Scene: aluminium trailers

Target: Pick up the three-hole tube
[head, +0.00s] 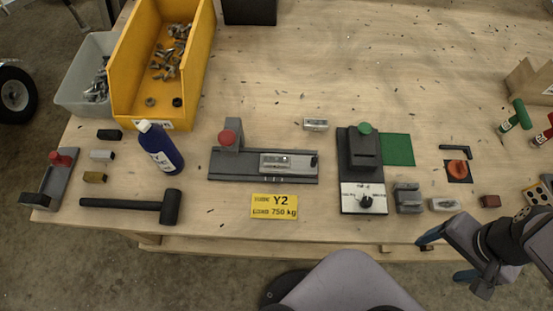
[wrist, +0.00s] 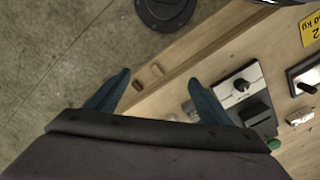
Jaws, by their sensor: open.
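Several short silver tube pieces are in the head view. One (head: 289,162) lies in the long grey fixture (head: 225,177), one (head: 316,124) lies loose behind it, and one (head: 444,204) lies near the front edge at right. Their holes are too small to count, so I cannot tell which is the three-hole tube. The loose rear piece seems to show at the right of the wrist view (wrist: 300,117). My gripper (head: 447,256) is open and empty, off the table's front edge at right. Its two blue fingers stand wide apart in the wrist view (wrist: 165,97).
A dark clamp fixture with a white plate (head: 350,190) stands mid-table. A yellow bin (head: 125,80), blue bottle (head: 160,148), mallet (head: 170,207) and yellow Y2 sign (head: 274,214) are left of it. Green and red tools (head: 515,116) lie at right. The back middle is mostly clear.

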